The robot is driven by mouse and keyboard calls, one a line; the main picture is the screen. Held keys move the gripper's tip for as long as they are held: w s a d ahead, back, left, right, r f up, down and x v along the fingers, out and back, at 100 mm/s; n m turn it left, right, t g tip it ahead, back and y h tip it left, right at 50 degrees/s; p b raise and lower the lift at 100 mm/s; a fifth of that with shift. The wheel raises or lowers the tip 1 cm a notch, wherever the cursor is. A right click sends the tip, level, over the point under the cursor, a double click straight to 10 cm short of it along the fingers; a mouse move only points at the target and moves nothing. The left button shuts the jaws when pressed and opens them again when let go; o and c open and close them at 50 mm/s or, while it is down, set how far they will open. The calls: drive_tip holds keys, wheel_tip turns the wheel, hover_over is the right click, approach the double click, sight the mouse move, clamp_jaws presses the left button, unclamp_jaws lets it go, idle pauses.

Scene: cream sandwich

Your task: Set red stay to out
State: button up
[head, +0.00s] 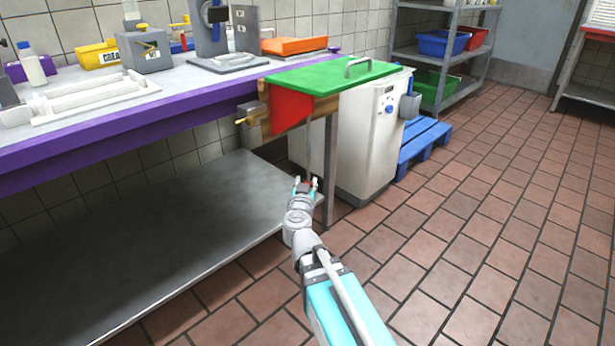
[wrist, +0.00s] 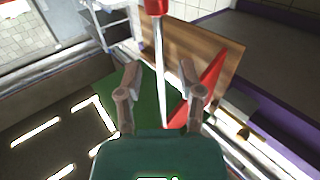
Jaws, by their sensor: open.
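The red stay (head: 290,107) is a flat red triangular panel below the left part of the green flap (head: 335,76), by the bench end. The flap's top looks level. In the wrist view the red stay (wrist: 207,86) shows at a slant right of the fingers, by a wooden panel (wrist: 185,45). A thin grey rod (wrist: 161,60) leads from near it to a red grip (wrist: 155,6). My gripper (head: 305,182) is open, low under the flap. In the wrist view the fingers (wrist: 160,66) stand either side of the rod; I cannot tell whether they touch it.
The bench's grey leg (head: 329,170) and a white cabinet (head: 362,140) stand close by my gripper. The purple-edged bench (head: 150,113) is to the left, with a grey lower shelf (head: 130,250). A blue pallet (head: 425,140) lies beyond. The tiled floor at right is clear.

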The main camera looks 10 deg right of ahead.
drive_tip(key=shift+v, duration=1.05)
drive_tip(key=a+r+n+y+p, duration=0.35)
drive_tip(key=a+n+y, duration=0.25)
drive_tip(key=y, duration=0.3)
wheel_tip(320, 180, down, 5)
drive_tip(key=s+a+n+g+y+p, duration=0.1)
drive_tip(key=s+n+g+y+p, duration=0.15)
drive_tip(key=g, duration=0.35)
drive_tip(key=s+d+f+m+g+h+p, duration=0.3)
drive_tip(key=s+d+g, duration=0.3)
drive_tip(key=s+d, duration=0.1)
drive_tip(key=s+d+f+m+g+h+p, duration=0.2)
drive_tip(key=s+d+m+g+h+p, duration=0.15)
drive_tip(key=s+d+g, duration=0.35)
wheel_tip(320, 180, up, 37)
drive_tip(key=n+t+p, duration=0.1)
drive_tip(key=p, duration=3.5)
drive_tip(key=shift+s+a+t, duration=0.25)
drive_tip(key=shift+a+t, duration=0.05)
drive_tip(key=shift+a, duration=0.05)
